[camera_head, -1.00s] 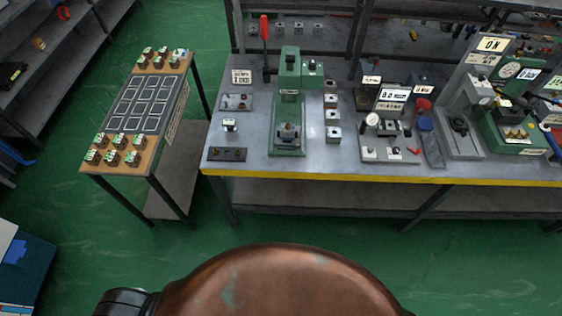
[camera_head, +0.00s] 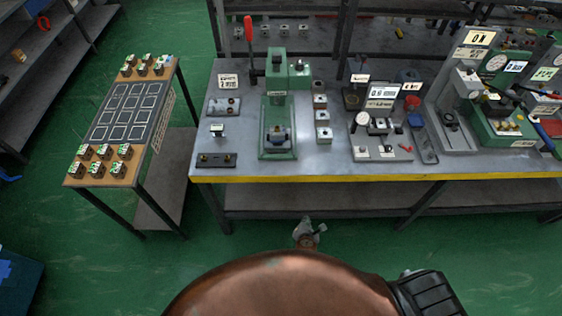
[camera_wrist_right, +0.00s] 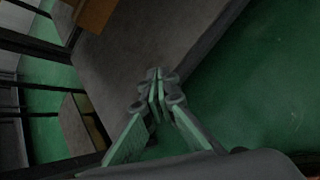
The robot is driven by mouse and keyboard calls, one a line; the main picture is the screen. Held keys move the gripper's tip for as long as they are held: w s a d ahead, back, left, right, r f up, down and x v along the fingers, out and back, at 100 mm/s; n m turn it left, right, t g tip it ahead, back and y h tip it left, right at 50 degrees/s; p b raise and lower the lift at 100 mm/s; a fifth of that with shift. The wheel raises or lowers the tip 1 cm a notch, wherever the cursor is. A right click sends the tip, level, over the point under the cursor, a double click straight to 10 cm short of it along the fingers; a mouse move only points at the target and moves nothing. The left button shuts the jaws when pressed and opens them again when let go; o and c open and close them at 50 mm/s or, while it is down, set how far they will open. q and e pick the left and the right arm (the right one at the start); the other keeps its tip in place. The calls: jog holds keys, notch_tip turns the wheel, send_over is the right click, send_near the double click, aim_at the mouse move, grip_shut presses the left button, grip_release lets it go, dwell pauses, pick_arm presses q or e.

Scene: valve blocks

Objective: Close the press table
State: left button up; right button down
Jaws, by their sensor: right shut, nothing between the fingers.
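The press table is a grey-topped workbench (camera_head: 330,172) with a yellow front edge, across the middle and right of the head view. A green press (camera_head: 275,110) with a red-tipped lever (camera_head: 249,40) stands on its left part. A small block sits in the press base. My right gripper (camera_head: 309,228) is below and in front of the yellow edge, apart from the bench in the picture. In the right wrist view its green fingers (camera_wrist_right: 157,82) meet at the tips with nothing between them, above a dark grey surface. My left gripper is not in view.
A narrow side table (camera_head: 128,110) with several small blocks at both ends stands left of the bench. A lower shelf (camera_head: 330,200) runs under the bench. Shelving (camera_head: 40,110) stands at far left. Green floor (camera_head: 120,270) is clear in front.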

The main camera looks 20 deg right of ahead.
jog(key=w+a+r+n+t, duration=0.2)
jog(key=a+r+n, duration=0.1)
jog(key=r, duration=0.5)
jog(key=w+a+r+n+t+b, duration=0.1)
jog(key=w+a+r+n+t, duration=0.15)
jog(key=r, duration=0.65)
jog(key=w+a+r+n+t, duration=0.1)
jog(key=a+r+n+t, duration=0.25)
jog(key=r, duration=0.45)
jog(key=shift+m+g+h, duration=0.4)
jog(key=shift+m+g, duration=0.1)
jog(key=shift+g, duration=0.1)
jog(key=x, duration=0.8)
jog(key=shift+a+r+b, duration=0.15)
jog(key=shift+a+b, duration=0.15)
jog(key=shift+a, duration=0.05)
jog(key=x, duration=0.2)
jog(key=r+x, duration=0.1)
jog(key=x, duration=0.2)
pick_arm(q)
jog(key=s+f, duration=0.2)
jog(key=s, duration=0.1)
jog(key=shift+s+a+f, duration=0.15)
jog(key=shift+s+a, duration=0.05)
pick_arm(e)
jog(key=shift+w, duration=0.4)
jog(key=shift+d+r, duration=0.1)
